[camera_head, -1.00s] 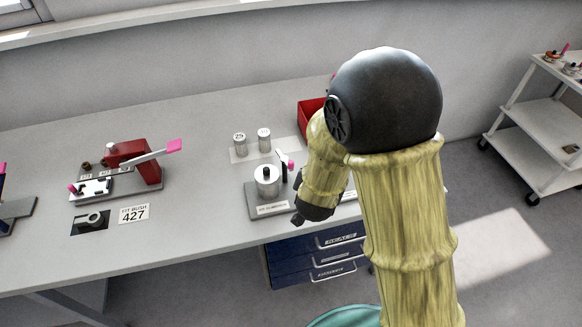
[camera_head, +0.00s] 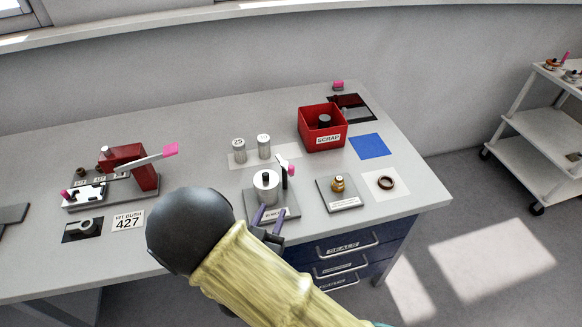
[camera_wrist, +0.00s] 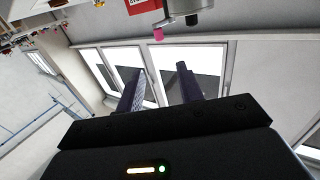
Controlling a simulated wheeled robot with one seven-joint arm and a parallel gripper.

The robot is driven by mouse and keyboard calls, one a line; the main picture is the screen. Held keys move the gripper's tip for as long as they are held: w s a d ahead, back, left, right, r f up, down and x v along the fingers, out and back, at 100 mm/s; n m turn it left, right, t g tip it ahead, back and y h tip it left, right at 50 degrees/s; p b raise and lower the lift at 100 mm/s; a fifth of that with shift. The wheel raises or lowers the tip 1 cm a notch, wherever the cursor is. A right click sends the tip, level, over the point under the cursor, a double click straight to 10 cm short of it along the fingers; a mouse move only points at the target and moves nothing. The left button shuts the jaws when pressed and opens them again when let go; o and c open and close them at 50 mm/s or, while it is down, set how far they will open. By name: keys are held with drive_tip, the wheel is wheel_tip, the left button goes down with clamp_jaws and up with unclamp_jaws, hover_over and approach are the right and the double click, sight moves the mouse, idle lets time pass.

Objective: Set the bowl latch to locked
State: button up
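The bowl (camera_head: 265,190) is a silver cylinder with a black knob on a grey labelled base (camera_head: 288,211), near the front of the bench. Beside its right side stands a dark upright lever with a pink tip (camera_head: 291,170), which looks like the latch; a pale piece shows near its top. My gripper (camera_head: 269,214) is at the front of the base, its two purple fingers apart and empty. In the wrist view the open fingers (camera_wrist: 160,82) point toward the bowl (camera_wrist: 185,8), with a pink tip (camera_wrist: 158,35) just beyond them. I cannot read the latch's setting.
A red scrap box (camera_head: 322,127) stands behind to the right. A small brass fitting on a plate (camera_head: 325,195) and a dark ring (camera_head: 386,183) lie right. Two metal canisters (camera_head: 264,146) stand behind the bowl. A red press (camera_head: 130,165) is left.

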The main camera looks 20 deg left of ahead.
sight(290, 170)
drive_tip(key=w+p, duration=0.5)
drive_tip(key=w, duration=1.2)
drive_tip(key=shift+w, duration=0.2)
clamp_jaws()
